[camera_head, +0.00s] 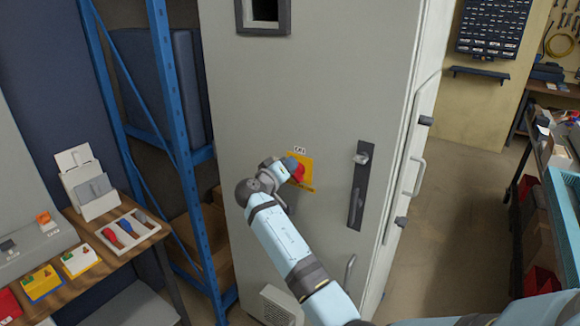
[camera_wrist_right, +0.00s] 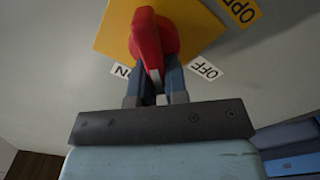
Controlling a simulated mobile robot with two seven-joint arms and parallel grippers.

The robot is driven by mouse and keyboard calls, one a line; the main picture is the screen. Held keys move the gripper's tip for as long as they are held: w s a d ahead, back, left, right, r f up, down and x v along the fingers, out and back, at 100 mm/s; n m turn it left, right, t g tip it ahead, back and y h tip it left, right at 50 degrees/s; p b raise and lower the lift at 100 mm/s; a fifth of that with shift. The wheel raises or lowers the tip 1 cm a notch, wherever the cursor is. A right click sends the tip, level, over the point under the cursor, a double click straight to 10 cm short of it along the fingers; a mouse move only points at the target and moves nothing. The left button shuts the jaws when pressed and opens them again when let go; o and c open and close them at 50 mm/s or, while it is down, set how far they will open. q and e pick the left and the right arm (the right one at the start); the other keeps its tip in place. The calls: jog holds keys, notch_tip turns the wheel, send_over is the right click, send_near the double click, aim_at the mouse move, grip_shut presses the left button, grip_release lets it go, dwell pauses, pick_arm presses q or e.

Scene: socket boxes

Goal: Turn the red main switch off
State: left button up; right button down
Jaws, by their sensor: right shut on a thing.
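The red main switch (camera_head: 298,172) sits on a yellow plate (camera_head: 306,184) on the front of a tall grey cabinet (camera_head: 320,100). In the right wrist view the red handle (camera_wrist_right: 147,40) stands out from the yellow plate (camera_wrist_right: 110,35), with an "OFF" label (camera_wrist_right: 207,68) to its right and a partly hidden "ON" label (camera_wrist_right: 121,69) to its left. My right gripper (camera_head: 290,167) is at the switch, its fingers (camera_wrist_right: 160,82) shut on the red handle. The handle lies between the two labels, roughly upright in the right wrist view. My left gripper is not in view.
A black door handle (camera_head: 357,190) is right of the switch. Open floor (camera_head: 460,200) lies right of the cabinet.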

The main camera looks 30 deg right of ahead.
jog(key=n, duration=0.1)
jog(key=n+p, duration=0.1)
jog(key=n, duration=0.2)
jog(key=shift+w+a+f+n, duration=0.1)
jog(key=shift+w+f+n, duration=0.15)
jog(key=shift+f+n, duration=0.05)
jog(key=n+p, duration=0.1)
jog(key=n, duration=0.1)
jog(key=f+n+p, duration=0.1)
jog(key=n, duration=0.1)
jog(key=shift+w, duration=0.1)
dwell(0.4)
jog(key=c, duration=1.1)
grip_release()
jog(key=shift+f, duration=0.1)
jog(key=shift+c, duration=0.2)
jog(key=shift+a, duration=0.1)
jog(key=b+v, duration=0.2)
jog(key=v, duration=1.1)
jog(key=shift+a+b, duration=0.3)
jog(key=shift+b, duration=0.05)
